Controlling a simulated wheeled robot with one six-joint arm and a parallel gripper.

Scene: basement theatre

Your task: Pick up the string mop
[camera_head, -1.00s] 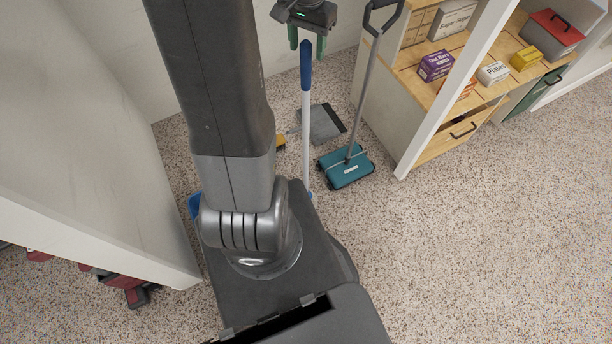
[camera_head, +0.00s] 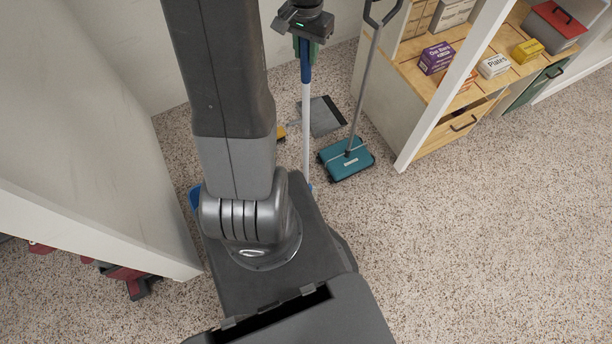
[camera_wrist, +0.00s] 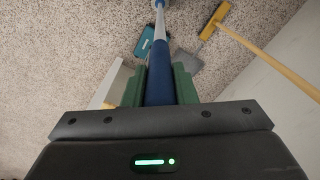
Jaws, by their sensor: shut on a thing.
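The string mop shows as an upright pole (camera_head: 306,125) with a white shaft and a blue grip at its top. Its lower end is hidden behind my own body in the head view. My gripper (camera_head: 306,58) is at the blue grip. In the wrist view the blue grip (camera_wrist: 159,75) lies between the green fingers of my gripper (camera_wrist: 159,88), which are shut on it. The mop's strings cannot be made out in either view.
A teal carpet sweeper (camera_head: 345,160) with a tall handle stands right of the pole. A grey dustpan (camera_head: 322,117) lies behind. A yellow broom (camera_wrist: 213,20) shows in the wrist view. A wooden shelf unit (camera_head: 400,112) stands right; walls flank the left. Floor at lower right is clear.

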